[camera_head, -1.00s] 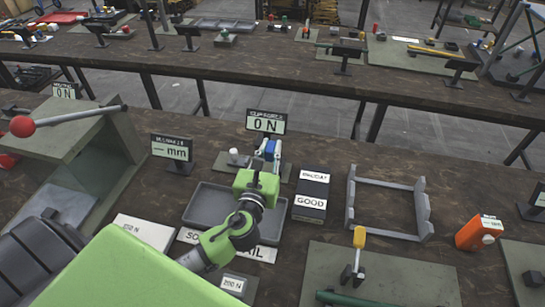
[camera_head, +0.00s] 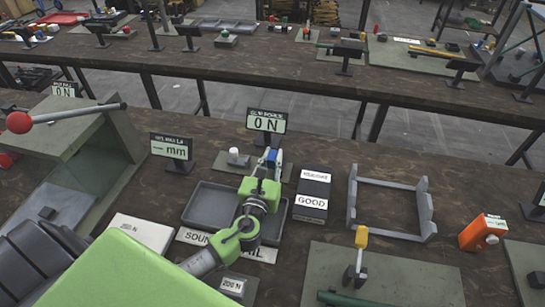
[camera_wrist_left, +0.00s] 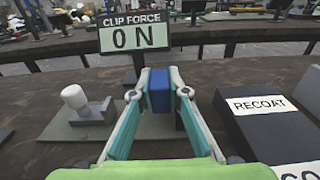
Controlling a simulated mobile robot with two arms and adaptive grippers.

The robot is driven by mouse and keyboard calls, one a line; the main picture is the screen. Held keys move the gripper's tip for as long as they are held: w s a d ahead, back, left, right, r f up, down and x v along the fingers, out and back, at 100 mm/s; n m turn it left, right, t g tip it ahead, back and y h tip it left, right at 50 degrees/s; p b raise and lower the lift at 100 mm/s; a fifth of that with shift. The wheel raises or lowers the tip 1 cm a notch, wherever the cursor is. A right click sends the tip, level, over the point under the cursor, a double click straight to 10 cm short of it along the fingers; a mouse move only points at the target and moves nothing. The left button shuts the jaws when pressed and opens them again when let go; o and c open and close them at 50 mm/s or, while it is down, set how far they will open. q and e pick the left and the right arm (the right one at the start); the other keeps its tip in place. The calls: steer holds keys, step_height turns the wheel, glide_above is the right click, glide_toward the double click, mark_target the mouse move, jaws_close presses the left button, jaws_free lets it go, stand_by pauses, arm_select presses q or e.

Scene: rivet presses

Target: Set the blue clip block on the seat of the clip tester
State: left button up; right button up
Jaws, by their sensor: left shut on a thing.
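The blue clip block (camera_wrist_left: 159,90) is upright between the fingertips of my left gripper (camera_wrist_left: 158,96), which is shut on it. In the head view the left gripper (camera_head: 270,163) reaches over the clip tester, with the blue block (camera_head: 273,155) at its tip. The clip tester has a grey-green base plate (camera_wrist_left: 62,130), a white knob (camera_wrist_left: 75,97) on the left and a "CLIP FORCE 0 N" display (camera_wrist_left: 134,37) behind. The block is in front of the display and right of the knob. The seat is largely hidden behind the block and fingers; I cannot tell whether they touch. My right gripper is out of view.
A dark box marked GOOD (camera_head: 311,190) stands close right of the left gripper. A grey tray (camera_head: 210,207) lies under the arm. A grey frame (camera_head: 390,187) stands farther right. A press with a red-knobbed lever (camera_head: 75,116) is at left.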

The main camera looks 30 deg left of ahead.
mark_target(271, 162)
arm_select(q)
steer(key=shift+f+b, duration=0.3)
steer(key=shift+f, duration=0.2)
steer(key=o, duration=0.9)
steer(key=shift+r+p, duration=0.45)
steer(key=shift+r, duration=0.05)
steer(key=shift+s+d+r, duration=0.1)
steer(key=shift+s+r, duration=0.1)
steer(key=shift+r, duration=0.05)
steer(key=p+v, duration=0.1)
steer(key=v, duration=0.6)
steer(key=shift+f, duration=0.1)
